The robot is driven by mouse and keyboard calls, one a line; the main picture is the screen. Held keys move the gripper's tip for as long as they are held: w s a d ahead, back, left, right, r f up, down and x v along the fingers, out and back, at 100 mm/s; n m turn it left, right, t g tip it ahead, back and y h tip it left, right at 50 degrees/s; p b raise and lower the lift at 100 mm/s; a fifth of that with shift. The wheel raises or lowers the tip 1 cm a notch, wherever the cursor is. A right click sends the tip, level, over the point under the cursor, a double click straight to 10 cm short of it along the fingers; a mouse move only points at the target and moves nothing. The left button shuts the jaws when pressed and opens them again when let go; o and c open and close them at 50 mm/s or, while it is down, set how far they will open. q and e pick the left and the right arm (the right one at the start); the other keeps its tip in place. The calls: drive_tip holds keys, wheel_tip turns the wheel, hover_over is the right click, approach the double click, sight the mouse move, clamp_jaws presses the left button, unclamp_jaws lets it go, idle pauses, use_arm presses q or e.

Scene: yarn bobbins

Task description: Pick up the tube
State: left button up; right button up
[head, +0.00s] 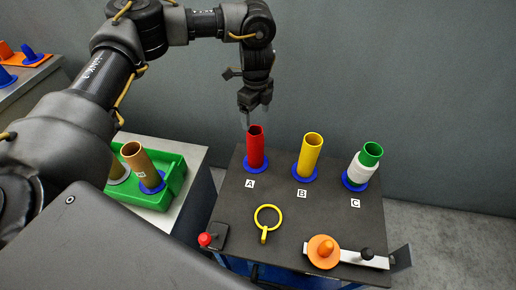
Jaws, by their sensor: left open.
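Three upright tubes stand on blue round bases on the dark table (290,222). The red tube (255,150) is at label A, the yellow tube (308,156) at label B, and the green tube (371,153) with a white band of yarn (361,168) at label C. My left gripper (246,124) points down at the red tube's top, its fingertips at or just above the rim. It is open and appears to hold nothing. Whether a finger touches the tube or reaches inside it, I cannot tell. My right gripper is not in view.
A yellow ring (267,217), a red knob (205,239) and an orange disc (323,251) on a metal bar lie along the table's front. A green crate (176,180) with brown tubes (137,157) stands left. A grey wall is behind.

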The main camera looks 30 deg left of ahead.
sight(255, 127)
use_arm(q)
drive_tip(key=f, duration=0.5)
drive_tip(key=shift+s+a+f, duration=0.1)
drive_tip(key=shift+a, duration=0.1)
drive_tip(key=shift+f, duration=0.3)
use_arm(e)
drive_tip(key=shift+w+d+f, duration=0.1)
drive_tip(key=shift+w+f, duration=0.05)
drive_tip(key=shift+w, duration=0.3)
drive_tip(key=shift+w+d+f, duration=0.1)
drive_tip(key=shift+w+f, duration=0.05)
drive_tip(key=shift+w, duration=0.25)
use_arm(q)
drive_tip(key=f, duration=0.3)
drive_tip(key=f+b, duration=0.1)
drive_tip(key=f, duration=0.1)
drive_tip(key=shift+w, duration=0.25)
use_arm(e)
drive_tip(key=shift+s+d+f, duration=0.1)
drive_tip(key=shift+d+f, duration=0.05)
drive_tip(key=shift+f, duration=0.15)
